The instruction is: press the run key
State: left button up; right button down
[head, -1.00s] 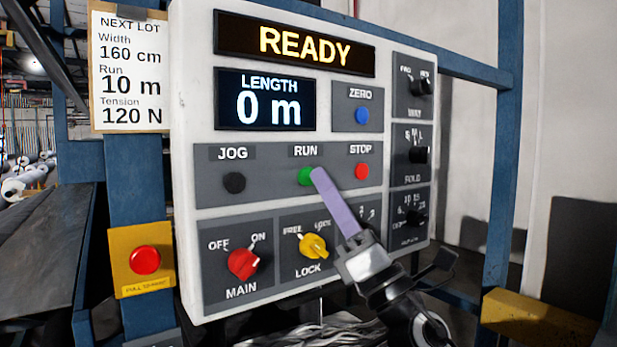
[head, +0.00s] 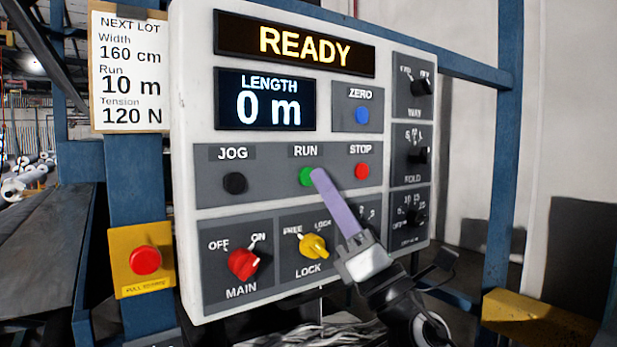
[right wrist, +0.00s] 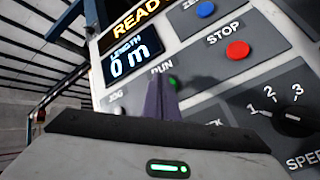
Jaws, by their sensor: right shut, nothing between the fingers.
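The green run key (head: 306,176) sits below the RUN label on the grey strip of the control panel (head: 185,120). My right gripper (head: 317,175) is shut and empty; its purple fingers point at the run key and their tips overlap its right edge in the head view. I cannot tell whether they touch it. In the right wrist view the closed fingers (right wrist: 160,98) reach toward the green key (right wrist: 173,82), which is partly hidden. The display (head: 303,46) reads READY and the length display (head: 266,100) reads 0 m. My left gripper is not in view.
The black jog key (head: 234,182) is left of the run key, the red stop key (head: 362,171) right, the blue zero key (head: 362,115) above right. Red main (head: 243,263) and yellow lock (head: 313,246) knobs lie below. A red button (head: 145,260) stands on the blue post.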

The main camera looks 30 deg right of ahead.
jog(key=shift+w, duration=0.1)
dwell(0.4)
jog(key=shift+w, duration=0.35)
jog(key=shift+w+a, duration=0.1)
jog(key=shift+w, duration=0.3)
dwell(0.6)
dwell(0.3)
jog(key=shift+s, duration=0.8)
jog(key=s, duration=0.5)
jog(key=shift+d, duration=0.25)
dwell(0.5)
